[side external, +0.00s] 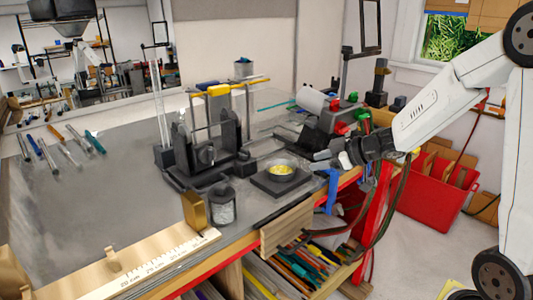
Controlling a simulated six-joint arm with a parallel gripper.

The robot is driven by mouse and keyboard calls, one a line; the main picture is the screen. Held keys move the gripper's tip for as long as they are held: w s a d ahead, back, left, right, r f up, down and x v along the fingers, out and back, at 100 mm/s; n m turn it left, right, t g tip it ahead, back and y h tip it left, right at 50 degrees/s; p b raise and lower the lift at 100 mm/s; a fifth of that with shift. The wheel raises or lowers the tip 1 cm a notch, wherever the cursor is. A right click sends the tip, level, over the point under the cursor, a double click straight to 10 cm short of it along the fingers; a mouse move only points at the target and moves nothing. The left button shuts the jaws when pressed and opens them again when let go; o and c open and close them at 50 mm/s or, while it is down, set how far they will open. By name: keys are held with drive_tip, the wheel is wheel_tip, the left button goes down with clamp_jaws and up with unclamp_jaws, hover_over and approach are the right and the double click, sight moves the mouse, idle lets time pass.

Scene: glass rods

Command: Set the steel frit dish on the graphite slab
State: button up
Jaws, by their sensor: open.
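The steel frit dish (282,169) is a small round dish with yellow frit in it. It rests on a dark square slab (263,180), which looks like the graphite slab, near the bench's front edge. The dish appears upright and roughly central on the slab. My gripper (338,157) is to the right of the dish, close to the bench edge, apart from the dish and slab. It is open, with nothing visible between its fingers; the fingers are small and partly blurred against the dark gear behind.
A dark burner stand (205,155) with a yellow-topped bar is left of the slab. A dark jar (222,204) stands in front. A brass ruler rail (150,262) lies along the front. A torch with red knobs (338,128) is behind. The bench's left part (100,200) is mostly clear.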

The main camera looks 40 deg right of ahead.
drive_tip(key=s+a+f+m+g+h, duration=0.2)
drive_tip(key=s+a+f+m+g, duration=0.1)
drive_tip(key=s, duration=0.4)
drive_tip(key=s+a+f+m+g+h, duration=0.2)
drive_tip(key=s+a+f+m+g, duration=0.1)
drive_tip(key=s+a+f+g, duration=0.3)
drive_tip(key=shift+s+f+m+h, duration=0.3)
drive_tip(key=shift+s+f+m, duration=0.15)
drive_tip(key=shift+s, duration=0.45)
drive_tip(key=shift+a, duration=0.1)
